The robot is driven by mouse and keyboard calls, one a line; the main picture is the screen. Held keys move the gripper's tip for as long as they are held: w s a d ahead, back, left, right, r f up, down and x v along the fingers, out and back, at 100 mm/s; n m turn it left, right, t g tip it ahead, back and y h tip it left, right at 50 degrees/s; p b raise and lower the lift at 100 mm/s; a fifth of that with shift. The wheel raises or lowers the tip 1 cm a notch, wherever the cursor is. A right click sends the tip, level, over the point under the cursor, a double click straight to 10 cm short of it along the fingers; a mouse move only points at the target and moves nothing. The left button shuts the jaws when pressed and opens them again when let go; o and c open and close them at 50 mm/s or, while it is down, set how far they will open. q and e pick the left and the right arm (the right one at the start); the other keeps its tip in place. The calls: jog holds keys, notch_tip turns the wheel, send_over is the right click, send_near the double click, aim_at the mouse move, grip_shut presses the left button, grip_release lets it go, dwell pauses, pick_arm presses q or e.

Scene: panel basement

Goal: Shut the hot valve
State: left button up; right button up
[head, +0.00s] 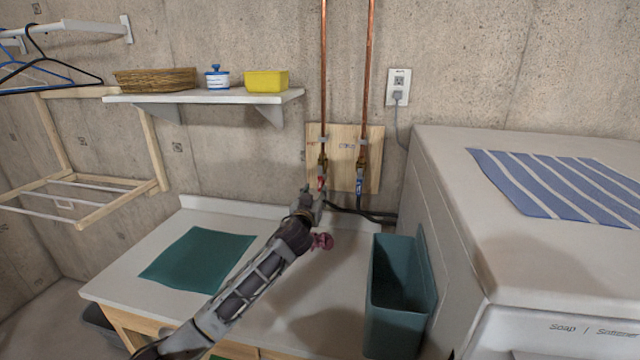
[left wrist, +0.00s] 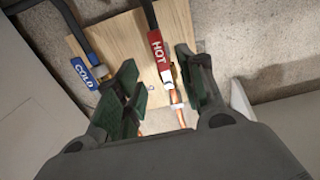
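The hot valve has a red lever marked HOT (left wrist: 160,52), seen in the left wrist view on the wooden board. The lever lies roughly along its copper pipe. In the head view a bit of the red lever (head: 321,183) shows below the left copper pipe, partly hidden by my gripper. My left gripper (head: 312,196) is at the valve. In the left wrist view its green-padded fingers (left wrist: 157,70) are open, with the lever between or just beyond their tips, nearer the right finger; contact cannot be told. My right gripper is not in view.
The blue COLD lever (left wrist: 86,74) is close beside the hot one, near my left finger in the wrist view. A teal bin (head: 400,330) and a washer (head: 440,220) stand at right. A pink crumpled item (head: 321,242) lies on the counter (head: 120,285) beneath my arm.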

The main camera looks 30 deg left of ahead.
aim_at(320, 183)
pick_arm(q)
jog(key=shift+p+x, duration=0.55)
jog(key=shift+x, duration=3.7)
grip_shut()
